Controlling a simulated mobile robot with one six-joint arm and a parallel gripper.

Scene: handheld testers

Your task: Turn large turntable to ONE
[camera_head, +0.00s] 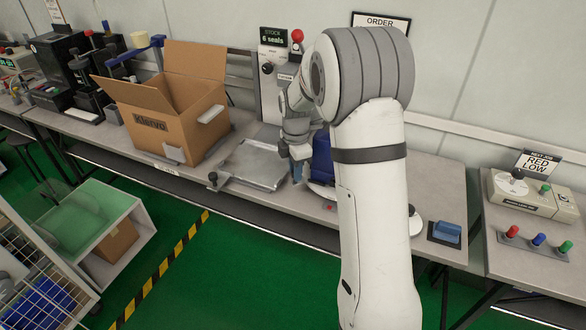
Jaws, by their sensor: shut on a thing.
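A white disc, which may be the large turntable, lies on the bench mostly hidden behind my arm. A bit of its rim shows at the right of the arm (416,225). A dark blue object (322,160) stands beside my gripper, partly covered by the arm. My gripper (297,170) points down at the left of the blue object, near the right edge of a grey metal plate (255,165). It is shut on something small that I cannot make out. No mark reading ONE can be read in this view.
An open cardboard box (160,125) stands left of the plate. A black knob (213,178) is at the plate's front left corner. A blue block (447,232) sits at the bench's right end.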

